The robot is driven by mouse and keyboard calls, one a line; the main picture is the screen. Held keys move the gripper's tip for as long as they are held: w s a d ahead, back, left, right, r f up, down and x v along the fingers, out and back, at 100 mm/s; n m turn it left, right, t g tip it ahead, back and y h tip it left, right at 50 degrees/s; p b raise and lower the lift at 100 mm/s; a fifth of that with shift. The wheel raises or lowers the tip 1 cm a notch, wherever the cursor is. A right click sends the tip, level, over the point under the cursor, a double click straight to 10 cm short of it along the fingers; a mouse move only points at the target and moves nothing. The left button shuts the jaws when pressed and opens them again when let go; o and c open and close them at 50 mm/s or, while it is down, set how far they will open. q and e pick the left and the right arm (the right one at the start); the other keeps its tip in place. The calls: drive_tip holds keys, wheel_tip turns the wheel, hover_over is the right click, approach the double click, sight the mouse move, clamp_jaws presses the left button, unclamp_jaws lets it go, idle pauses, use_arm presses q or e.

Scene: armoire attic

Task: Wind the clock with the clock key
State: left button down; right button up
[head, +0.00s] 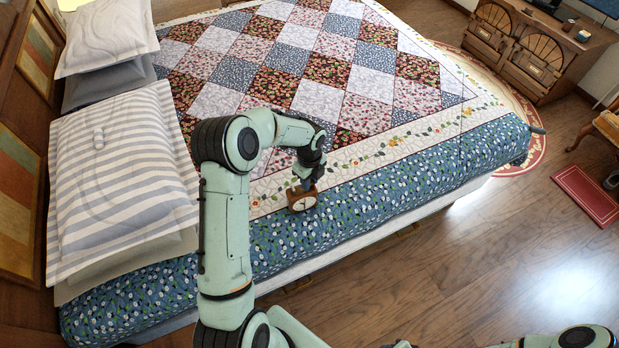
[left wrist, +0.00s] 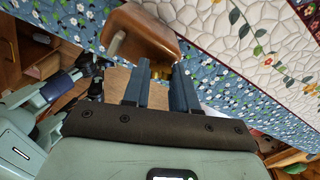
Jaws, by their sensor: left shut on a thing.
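The clock (head: 303,203) is a small brown wooden block with a white dial, at the near side of the bed. In the left wrist view its wooden body (left wrist: 150,30) is just beyond my fingertips, tilted in the picture. My left gripper (head: 305,185) is right at the clock's upper side.
The bed has a patchwork quilt (head: 300,60) and a blue floral border (head: 400,190). A striped pillow (head: 120,160) lies left of my left arm. A wooden cabinet (head: 530,45) stands at the far right. The wooden floor (head: 480,270) at right is largely clear.

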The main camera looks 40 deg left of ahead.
use_arm(q)
drive_tip(key=shift+r+m+p, duration=0.1)
drive_tip(key=shift+m+p, duration=0.4)
drive_tip(key=shift+m, duration=1.4)
use_arm(e)
drive_tip(key=shift+w+r, duration=0.8)
drive_tip(key=shift+w, duration=0.2)
use_arm(q)
drive_tip(key=c, duration=0.9)
unclamp_jaws()
wheel_tip(320, 180, up, 13)
drive_tip(key=shift+r, duration=0.15)
